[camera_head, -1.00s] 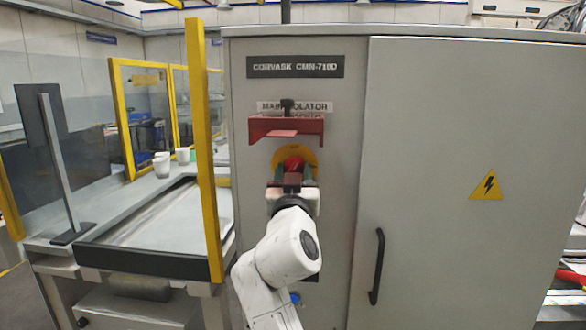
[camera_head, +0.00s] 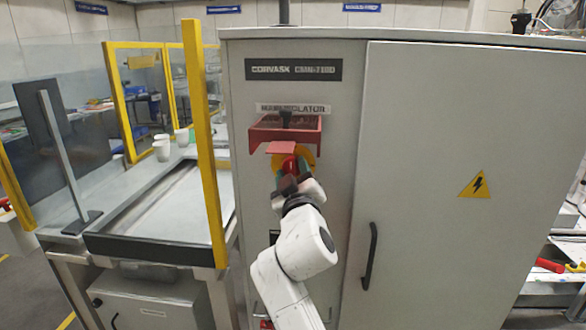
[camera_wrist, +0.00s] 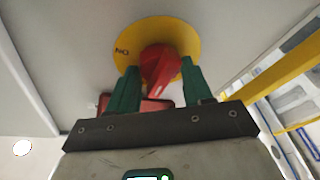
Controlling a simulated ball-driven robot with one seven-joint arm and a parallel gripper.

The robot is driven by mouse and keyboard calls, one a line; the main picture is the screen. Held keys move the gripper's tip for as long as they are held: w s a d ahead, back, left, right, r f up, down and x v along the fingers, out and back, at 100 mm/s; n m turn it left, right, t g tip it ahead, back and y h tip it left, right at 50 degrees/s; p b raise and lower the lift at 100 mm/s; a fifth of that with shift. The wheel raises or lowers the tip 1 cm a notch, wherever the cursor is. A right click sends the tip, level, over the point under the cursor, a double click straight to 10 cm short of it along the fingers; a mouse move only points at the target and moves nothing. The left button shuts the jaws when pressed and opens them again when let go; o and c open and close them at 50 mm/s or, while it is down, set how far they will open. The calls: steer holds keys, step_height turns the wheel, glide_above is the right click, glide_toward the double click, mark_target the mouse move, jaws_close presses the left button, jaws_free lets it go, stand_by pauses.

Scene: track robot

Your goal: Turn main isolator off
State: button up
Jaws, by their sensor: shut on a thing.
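The main isolator is a red rotary handle (camera_wrist: 158,68) on a round yellow plate (camera_wrist: 178,36), set in the grey cabinet front. In the head view the red handle (camera_head: 290,164) shows just above my gripper (camera_head: 289,178), partly hidden by it. In the wrist view the green fingers of my gripper (camera_wrist: 160,88) stand on both sides of the handle and are shut on it. The handle looks tilted in the wrist view. A red hinged bracket (camera_head: 285,133) sits on the cabinet just above the handle, below the isolator label (camera_head: 293,109).
The cabinet door (camera_head: 455,140) with a black pull handle (camera_head: 370,256) is to the right. A yellow post (camera_head: 204,150) and a worktable with a tray (camera_head: 165,205) and white cups (camera_head: 162,150) stand left. A red object also shows behind the fingers in the wrist view.

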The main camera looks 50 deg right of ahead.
steer(key=shift+f, duration=0.25)
steer(key=o, duration=1)
steer(key=shift+r, duration=0.15)
steer(key=shift+b+v, duration=1.6)
steer(key=shift+v, duration=3.8)
